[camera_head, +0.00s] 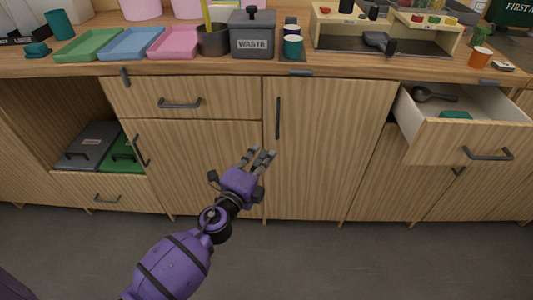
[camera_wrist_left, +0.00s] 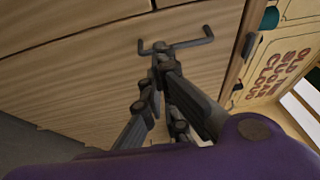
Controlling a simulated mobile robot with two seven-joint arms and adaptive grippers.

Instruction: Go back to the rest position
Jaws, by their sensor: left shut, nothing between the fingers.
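My left gripper (camera_head: 260,158) is purple with dark grey fingers and hangs in front of the wooden cabinet doors, below the counter. Its fingers are shut with nothing between them. In the left wrist view the fingers (camera_wrist_left: 165,75) point towards a wooden front with a dark handle (camera_wrist_left: 176,44); I cannot tell if they touch it. My right gripper is in neither view.
A drawer (camera_head: 470,140) at the right stands open, with a dark scoop (camera_head: 436,95) and a green item (camera_head: 456,115) inside. The counter (camera_head: 220,68) holds coloured trays, a waste bin (camera_head: 253,36) and cups. An open compartment at the left holds lidded boxes (camera_head: 88,146). The floor (camera_head: 330,260) is clear.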

